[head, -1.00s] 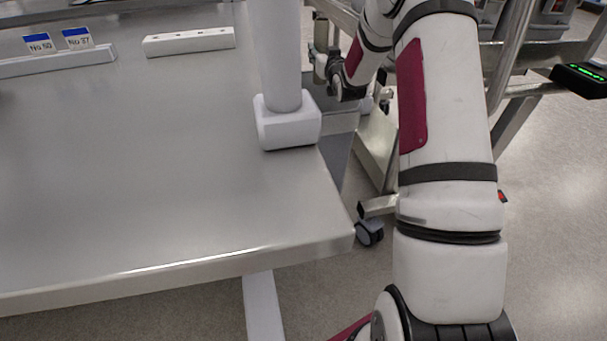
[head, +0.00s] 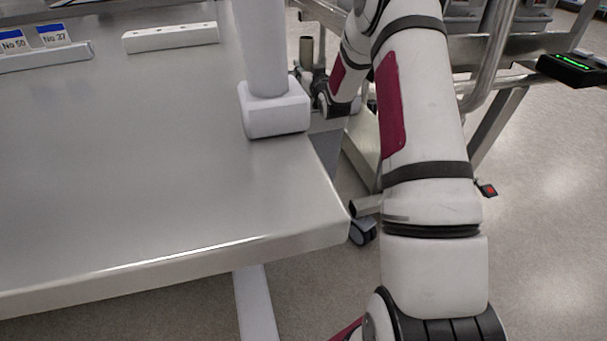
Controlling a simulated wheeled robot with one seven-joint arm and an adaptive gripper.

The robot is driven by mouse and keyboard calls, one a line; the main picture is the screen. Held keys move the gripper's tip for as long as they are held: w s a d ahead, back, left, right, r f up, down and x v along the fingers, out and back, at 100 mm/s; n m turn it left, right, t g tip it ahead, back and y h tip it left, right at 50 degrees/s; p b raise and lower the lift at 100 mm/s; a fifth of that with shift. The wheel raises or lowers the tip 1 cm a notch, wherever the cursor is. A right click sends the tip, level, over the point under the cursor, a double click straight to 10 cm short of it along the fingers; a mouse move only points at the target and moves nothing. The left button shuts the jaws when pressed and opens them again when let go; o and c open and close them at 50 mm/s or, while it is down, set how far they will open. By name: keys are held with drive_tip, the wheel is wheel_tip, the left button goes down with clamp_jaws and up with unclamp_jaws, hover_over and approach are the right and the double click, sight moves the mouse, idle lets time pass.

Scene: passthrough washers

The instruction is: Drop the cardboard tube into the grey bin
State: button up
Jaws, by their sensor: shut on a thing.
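My gripper (head: 306,78) is small and partly hidden at the far end of my arm, just right of the white post. It is shut on the cardboard tube (head: 306,52), a short, dull brown-grey cylinder that stands about upright above the fingers. The tube is beyond the right edge of the steel table. A plain grey surface (head: 325,150) shows low beside the table edge, under the gripper area; I cannot tell whether it is the grey bin. No bin rim or opening is clearly visible.
The steel table (head: 130,170) fills the left, with a white post (head: 272,110) near its right edge. A white strip (head: 170,37) and label holders (head: 35,42) lie at the back. A metal cart with a caster (head: 362,232) stands close right. Open floor (head: 540,250) lies farther right.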

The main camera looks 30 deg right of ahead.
sight(307, 38)
drive_tip(key=o, duration=1)
wheel_tip(307, 38, up, 10)
drive_tip(key=shift+r, duration=0.1)
